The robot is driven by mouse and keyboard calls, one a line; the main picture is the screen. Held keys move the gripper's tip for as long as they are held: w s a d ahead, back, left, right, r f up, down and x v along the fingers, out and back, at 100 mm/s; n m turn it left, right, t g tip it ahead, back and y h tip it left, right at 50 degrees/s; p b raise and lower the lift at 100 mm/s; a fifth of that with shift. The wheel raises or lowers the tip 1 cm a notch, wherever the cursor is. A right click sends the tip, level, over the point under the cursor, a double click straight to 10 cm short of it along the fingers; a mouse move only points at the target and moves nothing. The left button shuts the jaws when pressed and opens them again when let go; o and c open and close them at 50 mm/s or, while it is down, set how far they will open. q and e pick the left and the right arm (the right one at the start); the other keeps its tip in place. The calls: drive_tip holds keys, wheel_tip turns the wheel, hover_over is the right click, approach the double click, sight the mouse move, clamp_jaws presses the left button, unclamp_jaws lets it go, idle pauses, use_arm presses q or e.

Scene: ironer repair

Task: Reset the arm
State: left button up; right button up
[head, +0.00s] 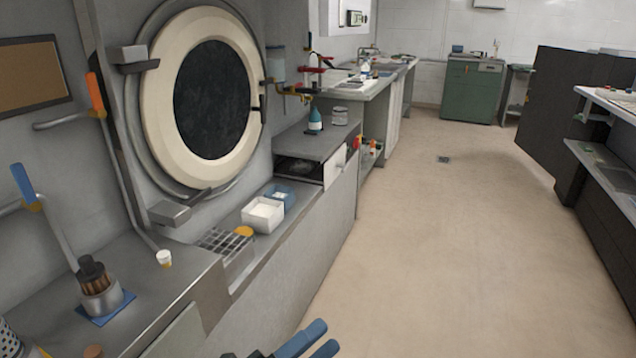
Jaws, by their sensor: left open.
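My left gripper (322,338) shows at the bottom edge, with two blue fingers parted and nothing seen between them. It is over the floor, to the right of the grey counter's front, and its wrist is cut off by the frame. The rest of my left arm is hidden below the picture. My right gripper is not in view.
The grey counter (150,270) runs along the left below a round, cream-rimmed door (155,90). On it stand a white box (262,216), a wire rack (222,243) and a small white cup (164,258). A dark bench (590,165) stands right. The floor (450,240) between is clear.

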use_arm(q)
drive_tip(key=s+a+f+n+y, duration=0.4)
drive_tip(key=a+f+n+y, duration=0.25)
drive_tip(key=n, duration=0.75)
drive_tip(key=s+a+f+n+y, duration=0.4)
drive_tip(key=a+f+n+y, duration=0.25)
drive_tip(key=n, duration=0.65)
drive_tip(key=r+p, duration=0.1)
drive_tip(key=p, duration=0.4)
drive_tip(key=r+g+y+p, duration=0.1)
drive_tip(key=r+p, duration=0.1)
drive_tip(key=p, duration=0.3)
drive_tip(key=a+r+m+g+p, duration=0.1)
drive_tip(key=p, duration=0.4)
drive_tip(key=shift+w+r, duration=0.15)
drive_tip(key=shift+r, duration=0.2)
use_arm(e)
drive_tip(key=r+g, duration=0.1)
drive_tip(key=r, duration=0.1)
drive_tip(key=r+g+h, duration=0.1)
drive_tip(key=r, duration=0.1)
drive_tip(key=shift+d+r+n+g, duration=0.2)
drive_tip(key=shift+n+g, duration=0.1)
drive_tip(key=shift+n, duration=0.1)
use_arm(q)
drive_tip(key=shift+f, duration=0.2)
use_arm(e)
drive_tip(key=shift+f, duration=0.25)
